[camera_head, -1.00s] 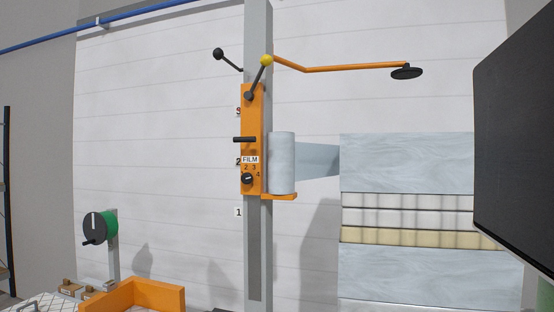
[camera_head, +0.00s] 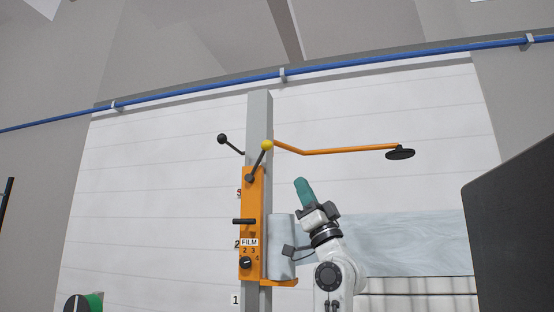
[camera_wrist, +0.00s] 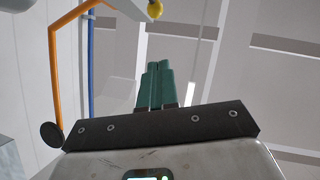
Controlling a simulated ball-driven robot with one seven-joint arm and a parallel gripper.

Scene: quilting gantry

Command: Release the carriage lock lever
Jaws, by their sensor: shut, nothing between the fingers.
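The orange carriage (camera_head: 251,212) sits on the grey upright post (camera_head: 259,130). A dark lever with a yellow knob (camera_head: 267,146) pivots near the carriage's top and tilts up to the right. The yellow knob also shows at the top of the wrist view (camera_wrist: 155,9). A second lever with a black knob (camera_head: 222,139) sticks out left of the post. My gripper (camera_head: 299,183), with teal fingers, is raised right of the carriage and lower than the yellow knob, apart from it. In the wrist view its fingers (camera_wrist: 157,66) are together and empty.
An orange arm (camera_head: 350,151) ending in a black disc (camera_head: 400,154) reaches right from the post, above my gripper. A film roll (camera_head: 281,240) stands beside the carriage, partly behind my arm. A dark panel (camera_head: 515,240) fills the right edge.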

